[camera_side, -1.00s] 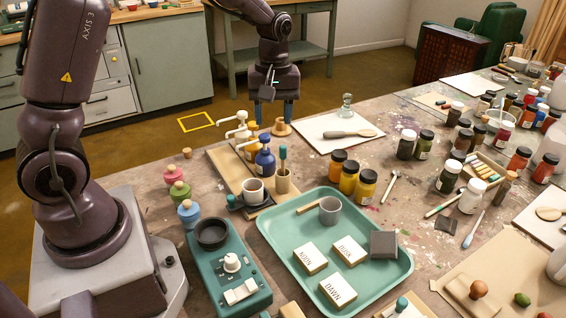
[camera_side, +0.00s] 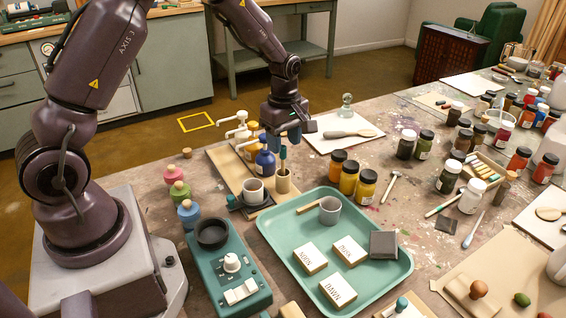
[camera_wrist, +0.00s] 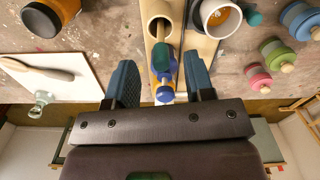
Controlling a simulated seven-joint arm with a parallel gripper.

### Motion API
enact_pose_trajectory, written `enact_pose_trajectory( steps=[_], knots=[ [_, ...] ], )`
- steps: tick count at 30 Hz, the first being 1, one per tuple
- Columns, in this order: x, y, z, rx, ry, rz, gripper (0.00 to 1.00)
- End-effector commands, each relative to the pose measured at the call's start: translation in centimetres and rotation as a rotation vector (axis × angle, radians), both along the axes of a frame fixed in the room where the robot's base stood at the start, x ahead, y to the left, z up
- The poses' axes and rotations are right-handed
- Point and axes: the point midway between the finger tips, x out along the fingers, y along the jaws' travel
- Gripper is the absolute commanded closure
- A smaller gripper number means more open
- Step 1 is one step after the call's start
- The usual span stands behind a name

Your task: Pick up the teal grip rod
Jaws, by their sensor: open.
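The teal grip rod (camera_side: 283,153) stands upright in a small tan holder (camera_side: 283,182) on a wooden board, its teal end upward. My gripper (camera_side: 282,142) is open and empty, with blue fingers close to the rod's top in the side view; the depth between them is hard to judge. In the wrist view my gripper (camera_wrist: 164,80) spreads its fingers either side of blue and yellow shapes, with the holder (camera_wrist: 160,14) beyond them.
A blue pump bottle (camera_side: 265,163) stands close beside the holder. A grey cup (camera_side: 253,188) sits at the board's near end. A teal tray (camera_side: 282,253) with labelled blocks lies nearer. Jars (camera_side: 349,178) stand to the right, and a white board (camera_side: 322,142) lies behind them.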

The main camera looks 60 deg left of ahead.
Motion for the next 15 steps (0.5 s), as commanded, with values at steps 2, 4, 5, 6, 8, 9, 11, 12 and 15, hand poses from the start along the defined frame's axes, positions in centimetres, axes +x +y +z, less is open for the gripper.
enact_pose_trajectory(
  steps=[2,4,5,6,8,9,11,12,15],
  knots=[
    [-0.1,0.1,-0.9,-0.001,0.003,0.001,0.51],
    [-0.2,0.2,-1.9,-0.002,0.005,0.002,0.51],
    [-0.2,0.3,-2.5,-0.002,0.005,0.002,0.51],
    [-0.2,0.4,-3.1,-0.002,0.005,0.002,0.51],
    [-0.2,0.4,-3.9,-0.002,0.004,0.000,0.51],
    [-0.2,0.4,-4.3,-0.002,0.004,0.000,0.51],
    [-0.2,0.4,-4.8,0.000,0.002,0.000,0.51],
    [-0.1,0.4,-5.0,0.000,0.001,0.000,0.51],
    [-0.1,0.3,-5.1,0.000,0.000,-0.001,0.51]
  ],
)
